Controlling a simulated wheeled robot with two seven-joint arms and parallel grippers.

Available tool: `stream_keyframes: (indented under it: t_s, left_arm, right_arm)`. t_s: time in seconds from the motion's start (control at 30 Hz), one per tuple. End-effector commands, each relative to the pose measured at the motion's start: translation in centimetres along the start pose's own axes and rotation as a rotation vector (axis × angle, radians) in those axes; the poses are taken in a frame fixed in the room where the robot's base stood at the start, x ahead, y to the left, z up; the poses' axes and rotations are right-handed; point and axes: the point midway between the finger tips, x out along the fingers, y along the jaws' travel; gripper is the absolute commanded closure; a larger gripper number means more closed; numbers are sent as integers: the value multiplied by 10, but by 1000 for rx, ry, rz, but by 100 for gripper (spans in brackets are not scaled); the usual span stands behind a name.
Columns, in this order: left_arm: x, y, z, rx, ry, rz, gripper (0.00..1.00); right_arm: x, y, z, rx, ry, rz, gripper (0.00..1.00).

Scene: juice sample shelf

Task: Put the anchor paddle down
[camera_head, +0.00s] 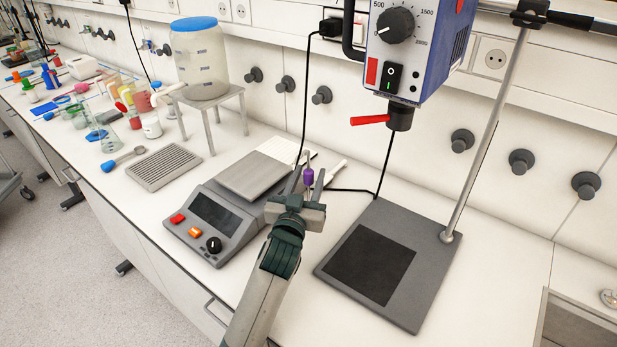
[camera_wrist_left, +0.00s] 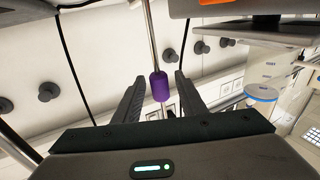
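The anchor paddle shows as a thin metal shaft with a purple sleeve (camera_head: 308,177), roughly upright beside the hotplate. Its lower end is hidden behind my left gripper (camera_head: 308,187). In the left wrist view the purple sleeve (camera_wrist_left: 160,87) lies between the two dark fingers of my left gripper (camera_wrist_left: 160,78), with a visible gap on each side. The left gripper is open around the sleeve. I cannot tell what the shaft's lower end rests on. My right gripper is in neither view.
A hotplate (camera_head: 212,209) stands left of my left gripper. The overhead stirrer (camera_head: 425,50) hangs on a rod above a grey base plate (camera_head: 430,290) to the right. A blue-lidded tank (camera_head: 202,68) stands on a metal stand behind. Colored labware crowds the far left bench.

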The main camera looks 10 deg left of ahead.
Motion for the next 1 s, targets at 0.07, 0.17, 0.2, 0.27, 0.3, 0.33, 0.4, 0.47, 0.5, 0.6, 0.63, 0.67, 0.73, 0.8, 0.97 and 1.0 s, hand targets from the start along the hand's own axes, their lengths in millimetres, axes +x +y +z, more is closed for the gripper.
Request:
stream_keyframes:
  t_s: [0.07, 0.17, 0.2, 0.27, 0.3, 0.33, 0.4, 0.47, 0.5, 0.6, 0.63, 0.67, 0.73, 0.8, 0.97, 1.0]
  left_arm:
    - [0, 0, -3, 0, 1, 0, 62]
    - [-4, 0, -2, 0, 0, 0, 62]
    - [-7, 0, -2, 0, 1, 0, 62]
    - [-13, 0, -1, -1, 0, 1, 62]
    - [-18, 0, -1, -1, 1, 1, 62]
    - [-21, 0, -1, -2, 1, 1, 62]
    - [-32, 0, 0, -1, -1, 1, 62]
    - [-42, 0, 0, -1, 0, 1, 62]
    - [-50, 0, 0, -2, 0, 1, 62]
    - [-68, 0, 0, -1, 0, 1, 62]
    - [-74, 0, 0, -1, 0, 0, 62]
    - [-79, 0, 0, -1, -1, 0, 62]
    - [-91, 0, -1, -2, 0, 0, 62]
    - [-100, 0, -1, -1, 0, 0, 62]
    - [-115, 0, -2, 0, 0, 0, 62]
    - [-117, 0, -2, 0, 0, 0, 62]
  right_arm:
    - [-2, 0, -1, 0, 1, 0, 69]
    - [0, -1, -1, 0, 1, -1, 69]
    - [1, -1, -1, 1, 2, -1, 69]
    - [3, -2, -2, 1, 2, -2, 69]
    - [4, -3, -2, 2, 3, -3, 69]
    - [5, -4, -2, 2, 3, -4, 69]
    - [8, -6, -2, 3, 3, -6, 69]
    - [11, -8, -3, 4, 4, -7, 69]
    - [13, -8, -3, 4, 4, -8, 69]
    - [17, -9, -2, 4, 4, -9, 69]
    - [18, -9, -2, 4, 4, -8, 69]
    - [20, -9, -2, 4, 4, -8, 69]
    - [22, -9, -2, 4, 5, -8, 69]
    - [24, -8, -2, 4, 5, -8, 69]
    - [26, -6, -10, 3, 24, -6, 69]
    - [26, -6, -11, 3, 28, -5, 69]
